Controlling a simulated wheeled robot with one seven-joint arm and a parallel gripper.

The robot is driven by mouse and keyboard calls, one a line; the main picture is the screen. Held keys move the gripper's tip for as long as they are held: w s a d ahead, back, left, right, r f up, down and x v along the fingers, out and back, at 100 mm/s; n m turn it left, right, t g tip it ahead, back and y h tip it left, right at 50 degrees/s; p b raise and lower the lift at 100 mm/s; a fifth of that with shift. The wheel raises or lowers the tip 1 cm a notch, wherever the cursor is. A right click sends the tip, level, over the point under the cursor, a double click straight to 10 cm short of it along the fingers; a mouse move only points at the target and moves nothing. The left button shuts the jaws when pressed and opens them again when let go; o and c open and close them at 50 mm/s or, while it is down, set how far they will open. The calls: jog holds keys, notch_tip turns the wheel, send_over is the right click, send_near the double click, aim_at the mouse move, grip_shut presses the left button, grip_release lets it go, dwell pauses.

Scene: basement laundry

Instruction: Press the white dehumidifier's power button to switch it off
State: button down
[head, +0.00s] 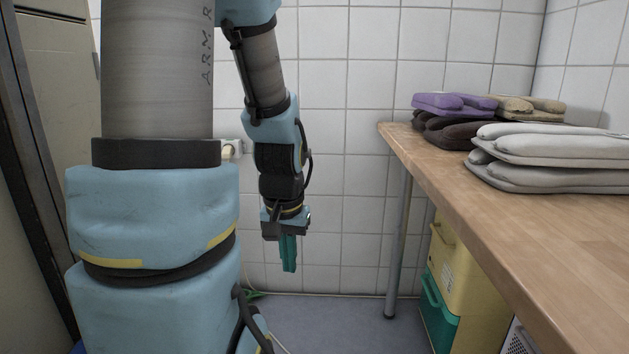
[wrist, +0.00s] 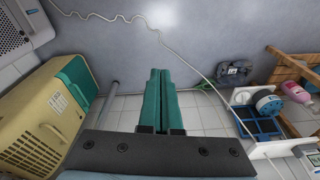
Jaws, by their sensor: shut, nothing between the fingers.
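A white appliance with a dark vent grille, which looks like the dehumidifier (wrist: 38,27), stands at the top left of the wrist view. Only part of it shows. In the head view a small white slotted corner (head: 517,341) shows at the bottom edge under the table. I cannot make out a power button in either view. My gripper (head: 289,267) hangs pointing down in front of the tiled wall, left of the table. Its teal fingers (wrist: 159,72) are shut together with nothing between them, well apart from the appliance.
A wooden table (head: 520,240) with folded cloths (head: 550,155) is at the right. A yellow and teal box (head: 455,280) stands under it. A pale cord (wrist: 120,17) crosses the grey floor. A pink bottle (wrist: 297,91) and blue items (wrist: 262,125) are at the wrist view's right.

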notch_tip(320, 180, up, 40)
jog(key=s+a+n+p, duration=0.1)
jog(key=p, duration=3.7)
jog(key=shift+s+a, duration=0.3)
jog(key=shift+a, duration=0.1)
jog(key=shift+f, duration=0.15)
